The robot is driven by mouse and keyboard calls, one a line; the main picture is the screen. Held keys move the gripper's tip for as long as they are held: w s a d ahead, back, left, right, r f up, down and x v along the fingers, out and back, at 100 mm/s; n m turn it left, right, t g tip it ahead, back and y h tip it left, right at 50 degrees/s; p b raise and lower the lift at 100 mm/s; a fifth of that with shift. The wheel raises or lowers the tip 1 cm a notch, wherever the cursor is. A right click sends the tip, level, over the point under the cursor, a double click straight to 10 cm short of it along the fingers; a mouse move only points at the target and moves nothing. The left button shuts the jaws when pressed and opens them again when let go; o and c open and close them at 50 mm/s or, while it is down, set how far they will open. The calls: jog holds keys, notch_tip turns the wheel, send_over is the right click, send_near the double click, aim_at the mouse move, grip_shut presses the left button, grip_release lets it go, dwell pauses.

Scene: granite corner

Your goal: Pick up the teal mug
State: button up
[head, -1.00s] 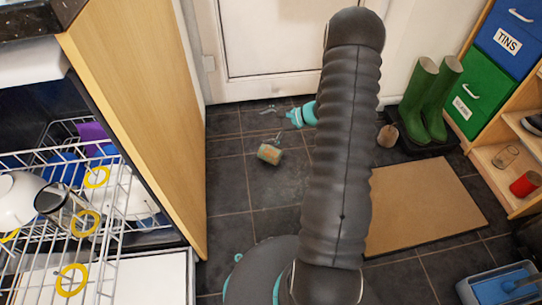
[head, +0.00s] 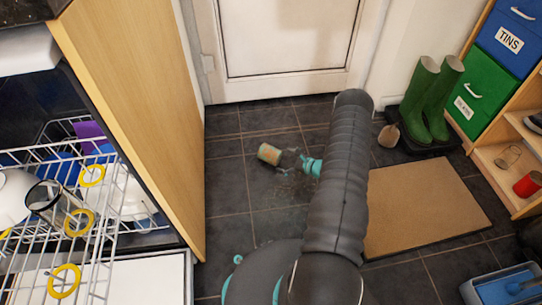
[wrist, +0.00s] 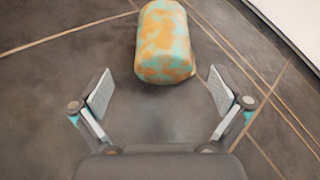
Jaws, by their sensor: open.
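A mottled teal and orange-brown cylinder (head: 269,154) lies on its side on the dark tiled floor, in front of the white door. I see no handle on it, so I cannot tell for sure that it is the teal mug. In the wrist view the cylinder (wrist: 165,42) lies just beyond my fingertips, roughly centred between them, with one end towards me. My gripper (wrist: 160,92) is open and empty, its two pale pads spread apart. In the head view my gripper (head: 286,163) is small and blurred, just right of the cylinder.
A tan mat (head: 425,208) lies to the right, with green boots (head: 430,100) on a dark tray behind it. An open dishwasher rack (head: 100,190) and a wooden panel (head: 135,120) stand at left. A shelf unit (head: 490,150) is at far right. Floor around the cylinder is clear.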

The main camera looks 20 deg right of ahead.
aim_at(269, 154)
jog(key=b+x, duration=0.1)
jog(key=x, duration=0.8)
jog(key=shift+w+f, duration=0.15)
jog(key=shift+w, duration=0.2)
jog(key=c, duration=1.4)
